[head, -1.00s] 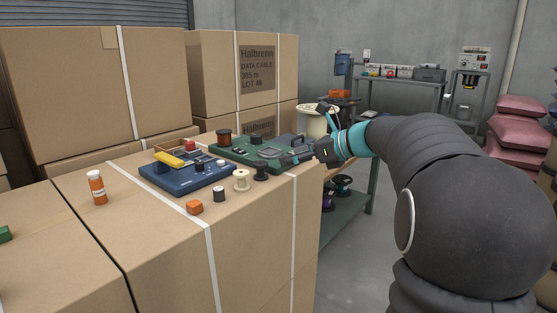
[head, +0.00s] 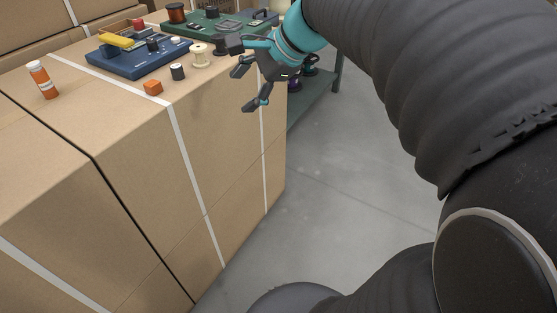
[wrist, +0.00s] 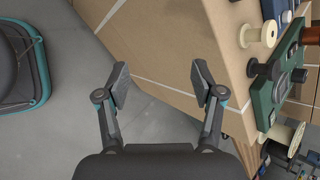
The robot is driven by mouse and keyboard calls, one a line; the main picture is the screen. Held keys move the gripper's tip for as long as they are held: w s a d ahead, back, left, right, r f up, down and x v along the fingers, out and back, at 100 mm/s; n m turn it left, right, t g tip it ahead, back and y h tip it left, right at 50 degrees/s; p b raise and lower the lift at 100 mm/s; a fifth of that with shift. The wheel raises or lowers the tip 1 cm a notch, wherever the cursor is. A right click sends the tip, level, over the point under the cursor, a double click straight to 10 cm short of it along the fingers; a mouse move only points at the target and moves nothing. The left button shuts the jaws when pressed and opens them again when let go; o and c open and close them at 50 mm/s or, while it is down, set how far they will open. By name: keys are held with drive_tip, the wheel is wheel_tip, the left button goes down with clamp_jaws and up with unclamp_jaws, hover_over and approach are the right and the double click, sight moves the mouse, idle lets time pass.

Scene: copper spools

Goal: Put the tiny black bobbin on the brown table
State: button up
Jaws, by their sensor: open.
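Several small black spools stand on the carton top in the head view. One with a pale top (head: 177,72) stands beside an orange cube. A wider black spool (head: 221,45) stands right of a cream spool and shows in the wrist view (wrist: 254,68). A small black piece (head: 152,44) sits on the blue tray. I cannot tell which is the tiny bobbin. My gripper (head: 247,88) is open and empty, at the carton's right edge; in the wrist view (wrist: 160,82) nothing is between its fingers. The brown table's top is mostly hidden; a greenish lower shelf (head: 313,103) shows behind my gripper.
The blue tray (head: 125,68) and green tray (head: 205,27) hold small parts. A cream spool (head: 200,56), orange cube (head: 152,87) and orange bottle (head: 42,80) stand on the carton (head: 80,120). Grey floor (head: 340,220) is open right of it.

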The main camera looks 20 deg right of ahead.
drive_tip(key=s+f+n+h, duration=0.3)
drive_tip(key=s+f+n, duration=0.2)
drive_tip(key=s+n, duration=0.3)
drive_tip(key=s+f+n+h, duration=0.2)
drive_tip(key=s+f+n, duration=0.3)
drive_tip(key=s+n, duration=0.3)
drive_tip(key=shift+s+d+f+h, duration=0.3)
drive_tip(key=shift+s+d+h, duration=0.1)
drive_tip(key=shift+s, duration=0.35)
